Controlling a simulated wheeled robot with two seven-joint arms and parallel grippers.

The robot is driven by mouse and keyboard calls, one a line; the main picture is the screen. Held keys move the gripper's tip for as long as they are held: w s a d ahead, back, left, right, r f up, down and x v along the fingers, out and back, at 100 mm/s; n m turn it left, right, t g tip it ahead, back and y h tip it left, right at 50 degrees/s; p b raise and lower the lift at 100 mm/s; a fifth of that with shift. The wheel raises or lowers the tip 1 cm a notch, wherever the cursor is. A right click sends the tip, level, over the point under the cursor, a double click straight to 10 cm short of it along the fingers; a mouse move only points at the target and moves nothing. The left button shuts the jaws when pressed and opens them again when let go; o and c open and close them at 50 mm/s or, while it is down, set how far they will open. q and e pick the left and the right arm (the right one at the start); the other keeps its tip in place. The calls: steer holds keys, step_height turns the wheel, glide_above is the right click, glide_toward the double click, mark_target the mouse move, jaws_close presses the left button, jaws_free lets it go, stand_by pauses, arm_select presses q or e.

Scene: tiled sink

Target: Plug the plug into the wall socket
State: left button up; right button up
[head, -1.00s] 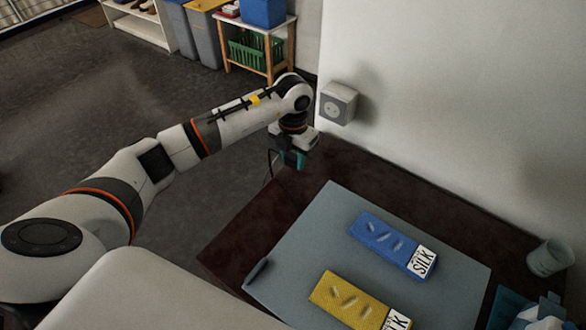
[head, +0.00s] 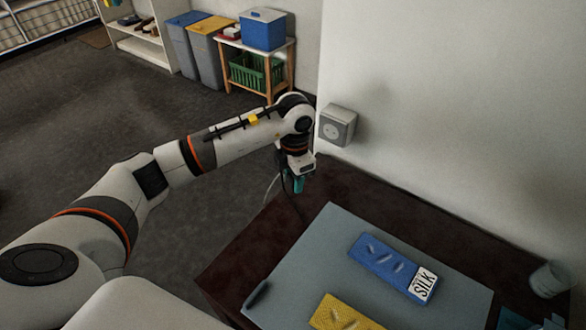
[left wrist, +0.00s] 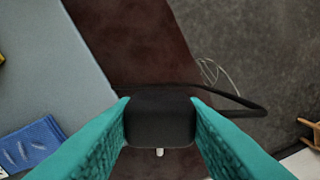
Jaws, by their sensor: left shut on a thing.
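The wall socket (head: 336,125) is a grey box with a round outlet face on the white wall, just above the back corner of the dark table. My left gripper (head: 297,186) points down beside the socket, to its left and lower, apart from it. In the left wrist view, its teal fingers (left wrist: 161,135) are shut on a black plug (left wrist: 160,115). A pale prong (left wrist: 159,152) shows at the plug's lower edge, and a black cord runs off to the right. In the head view the plug is mostly hidden by the gripper. My right gripper is not in view.
The dark table (head: 225,262) carries a grey mat (head: 310,255) with a blue packet (head: 385,262) and a yellow packet (head: 343,313). A cup (head: 549,279) stands at the right by the wall. A wooden stand (head: 267,85) and bins stand behind on the floor.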

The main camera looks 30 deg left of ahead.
arm_select(q)
steer(key=s+d+f+m, duration=0.1)
steer(key=s+m, duration=0.2)
steer(key=m, duration=0.5)
steer(key=s+d+f+m+p, duration=0.1)
steer(key=s+d+m, duration=0.1)
steer(key=m, duration=0.6)
steer(key=s+d+f+m+p, duration=0.1)
steer(key=s+m, duration=0.3)
steer(key=m, duration=0.5)
steer(key=shift+d, duration=0.65)
steer(key=m, duration=0.1)
steer(key=s+m, duration=0.1)
steer(key=m, duration=0.2)
steer(key=shift+s+d+f, duration=0.3)
steer(key=shift+d, duration=0.1)
